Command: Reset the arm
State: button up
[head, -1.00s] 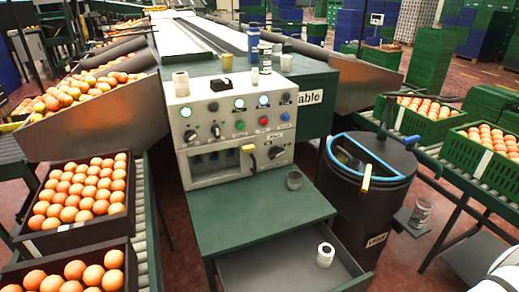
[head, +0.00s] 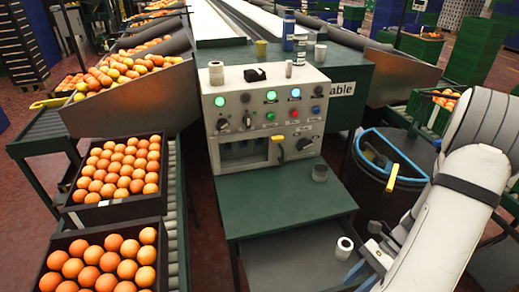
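My white arm (head: 455,205) reaches in from the right side of the head view and bends down toward the front. My gripper (head: 364,270) is low at its end, to the right of the open drawer (head: 285,262) of the green desk. Its fingers are small and partly cut off, so I cannot tell if they are open or shut. A white cup (head: 344,248) stands in the drawer, just left of the gripper and apparently apart from it.
A dark bin (head: 385,175) with a blue rim is partly behind my arm. Orange crates (head: 118,207) line the left conveyor. Open floor shows at the far left.

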jog(key=w+a+r+n+t+h+p, duration=0.1)
jog(key=a+r+n+t+h+p, duration=0.2)
jog(key=r+n, duration=0.6)
jog(key=w+a+r+n+t+h+p, duration=0.2)
jog(key=a+r+n+h+p, duration=0.4)
jog(key=r, duration=1.4)
jog(key=a+n+t, duration=0.1)
jog(key=a+n, duration=0.2)
jog(key=n, duration=0.1)
jog(key=shift+a+r+t+h+p, duration=0.15)
jog(key=shift+t+h+p, duration=0.15)
jog(key=shift+h+p, duration=0.1)
